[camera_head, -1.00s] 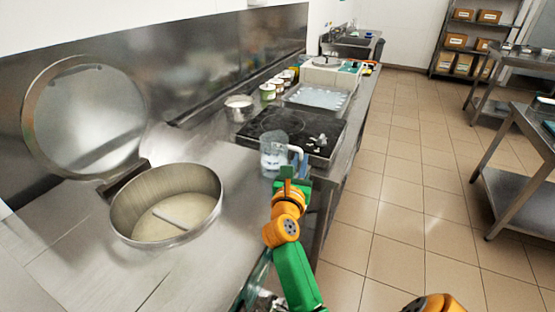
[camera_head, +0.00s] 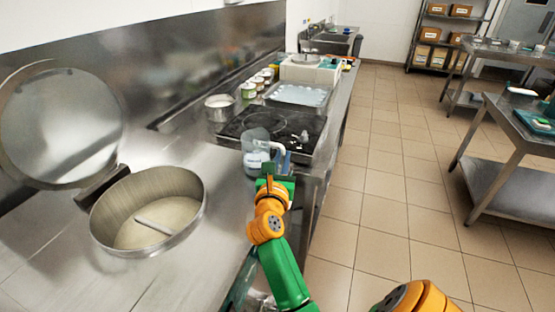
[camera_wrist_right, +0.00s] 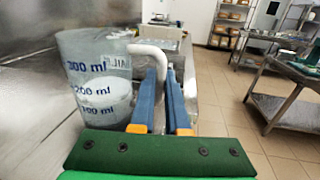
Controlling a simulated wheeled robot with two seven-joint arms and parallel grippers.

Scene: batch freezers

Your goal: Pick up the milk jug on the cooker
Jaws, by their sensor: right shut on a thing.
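The milk jug (camera_head: 257,150) is a clear measuring jug with white contents and a white handle. In the head view it is upright in front of the black cooker (camera_head: 285,128); I cannot tell whether it touches the surface below. My right gripper (camera_head: 276,166) is shut on its handle. In the right wrist view the jug (camera_wrist_right: 92,75) shows blue ml marks, and the blue fingers of my right gripper (camera_wrist_right: 168,98) are on either side of the white handle. My left gripper is not in view.
An open round vat (camera_head: 185,212) with pale contents is at the left, its lid (camera_head: 62,128) raised. A metal pot (camera_head: 219,107), several small tubs and a tray (camera_head: 298,95) stand beyond. Tiled floor (camera_head: 375,160) is clear to the right.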

